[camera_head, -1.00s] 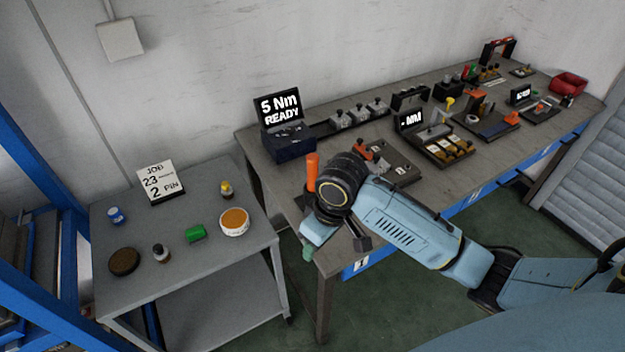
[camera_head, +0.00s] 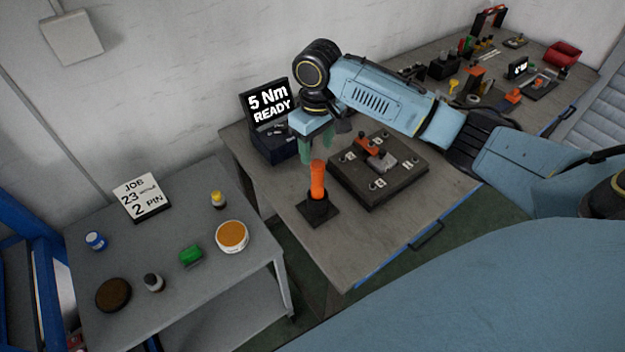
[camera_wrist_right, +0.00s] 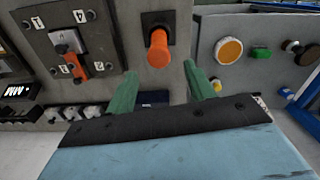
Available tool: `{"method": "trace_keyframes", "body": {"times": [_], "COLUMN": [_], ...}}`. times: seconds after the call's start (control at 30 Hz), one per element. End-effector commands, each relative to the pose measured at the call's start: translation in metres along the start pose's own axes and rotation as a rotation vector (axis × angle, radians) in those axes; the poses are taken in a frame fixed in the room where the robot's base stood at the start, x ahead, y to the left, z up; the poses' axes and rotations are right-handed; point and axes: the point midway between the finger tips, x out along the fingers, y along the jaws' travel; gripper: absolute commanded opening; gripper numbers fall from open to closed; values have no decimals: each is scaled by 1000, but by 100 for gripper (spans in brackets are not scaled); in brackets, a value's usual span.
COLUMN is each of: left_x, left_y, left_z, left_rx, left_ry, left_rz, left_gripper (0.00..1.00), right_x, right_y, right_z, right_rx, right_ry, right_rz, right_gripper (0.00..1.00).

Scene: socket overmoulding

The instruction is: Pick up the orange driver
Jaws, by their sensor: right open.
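The orange driver (camera_head: 318,180) stands upright in a dark square holder (camera_head: 318,209) near the front left corner of the workbench. It also shows in the right wrist view (camera_wrist_right: 158,48), beyond the fingertips and roughly between them. My right gripper (camera_head: 318,150) is above and just behind the driver in the head view, with its green fingers pointing down. In the right wrist view its two green fingers (camera_wrist_right: 160,80) are apart with nothing between them. The driver's lower end is hidden in the holder. My left gripper is not in view.
A dark numbered plate with an orange-and-grey fixture (camera_head: 380,190) lies right of the driver. The "5 Nm READY" display box (camera_head: 270,118) stands behind. A lower grey side table (camera_head: 200,265) at left holds several small containers. Bare bench lies in front of the holder.

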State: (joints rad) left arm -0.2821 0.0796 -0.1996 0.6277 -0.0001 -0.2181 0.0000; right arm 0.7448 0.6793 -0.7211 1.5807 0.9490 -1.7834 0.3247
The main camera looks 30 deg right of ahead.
Motion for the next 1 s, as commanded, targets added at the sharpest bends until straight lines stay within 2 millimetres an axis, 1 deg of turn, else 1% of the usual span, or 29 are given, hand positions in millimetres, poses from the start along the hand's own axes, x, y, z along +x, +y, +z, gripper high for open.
{"method": "trace_keyframes", "body": {"times": [0.03, 0.1, 0.2, 0.23, 0.33, 0.47, 0.53, 0.6, 0.7, 0.8, 1.0], "left_x": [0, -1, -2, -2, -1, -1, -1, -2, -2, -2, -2], "left_y": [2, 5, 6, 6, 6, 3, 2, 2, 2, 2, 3], "left_z": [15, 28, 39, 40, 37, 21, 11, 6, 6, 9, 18], "left_rx": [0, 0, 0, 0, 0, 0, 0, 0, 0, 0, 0], "left_ry": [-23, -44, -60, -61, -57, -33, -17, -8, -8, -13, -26], "left_rz": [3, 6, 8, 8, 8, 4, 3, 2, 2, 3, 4], "left_gripper": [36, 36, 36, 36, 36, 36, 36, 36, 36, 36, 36], "right_x": [12, 26, 42, 46, 54, 63, 72, 83, 98, 107, 109], "right_y": [0, 0, 0, 0, 0, 0, 1, 1, 2, 2, 2], "right_z": [1, 1, 0, 0, 0, 1, 1, 2, 2, 2, 2], "right_rx": [1, 0, 0, 1, 0, 0, -1, -1, 0, -1, -2], "right_ry": [-5, -4, -2, -1, 1, -2, -2, -3, -1, 0, 2], "right_rz": [0, -1, 0, 0, 0, 0, -1, 0, 0, 1, 1], "right_gripper": [53, 53, 53, 53, 53, 53, 53, 53, 53, 53, 53]}}
